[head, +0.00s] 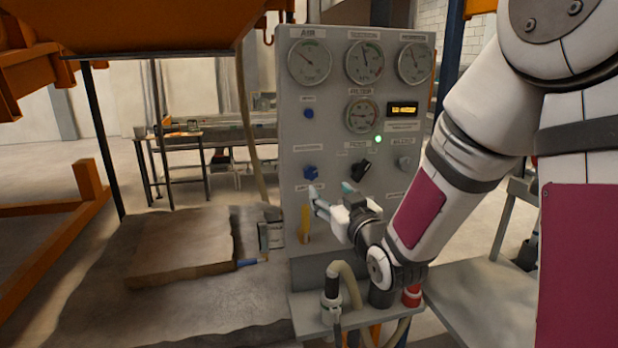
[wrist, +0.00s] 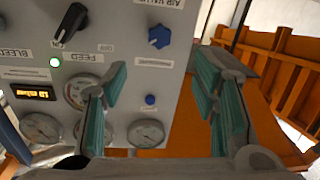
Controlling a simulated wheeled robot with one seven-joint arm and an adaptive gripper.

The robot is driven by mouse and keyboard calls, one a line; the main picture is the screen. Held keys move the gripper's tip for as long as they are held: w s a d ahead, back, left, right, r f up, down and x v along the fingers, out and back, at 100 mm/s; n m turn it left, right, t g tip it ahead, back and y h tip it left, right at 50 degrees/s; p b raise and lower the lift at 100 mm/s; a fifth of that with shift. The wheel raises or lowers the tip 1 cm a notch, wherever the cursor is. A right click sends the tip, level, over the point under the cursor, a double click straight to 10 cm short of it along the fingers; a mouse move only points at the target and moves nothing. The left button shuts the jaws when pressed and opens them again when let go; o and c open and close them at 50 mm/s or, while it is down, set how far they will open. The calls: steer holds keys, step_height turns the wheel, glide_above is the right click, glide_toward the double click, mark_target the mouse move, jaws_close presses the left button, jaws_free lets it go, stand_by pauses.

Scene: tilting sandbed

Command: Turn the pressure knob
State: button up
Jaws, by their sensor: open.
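The grey control panel (head: 290,130) stands ahead of me. A blue lobed knob (head: 311,172) sits on its left half, above a yellow lever (head: 305,222); I take it as the pressure knob, though its label is too small to read. The knob also shows in the wrist view (wrist: 159,37), upside down, between and beyond the fingers. My gripper (head: 330,192) is open and empty in front of the panel, just below and right of the knob. Its teal-padded fingers in the wrist view (wrist: 162,72) look apart from the knob.
A black switch (head: 361,169) and a grey knob (head: 404,163) are right of the blue knob. A small blue button (head: 309,113) and several gauges are above. A sand-coloured bed (head: 170,262) lies left. A hose (head: 348,275) rises below my gripper.

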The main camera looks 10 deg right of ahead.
mark_target(312, 173)
steer(key=shift+w+f+b, duration=0.1)
steer(key=shift+w+b, duration=0.85)
steer(key=shift+b, duration=1.15)
steer(key=b, duration=0.4)
steer(key=shift+w+f, duration=0.1)
steer(key=w, duration=0.7)
steer(key=w+a, duration=0.1)
steer(key=w, duration=0.3)
steer(key=shift+p, duration=0.3)
steer(key=c, duration=1.2)
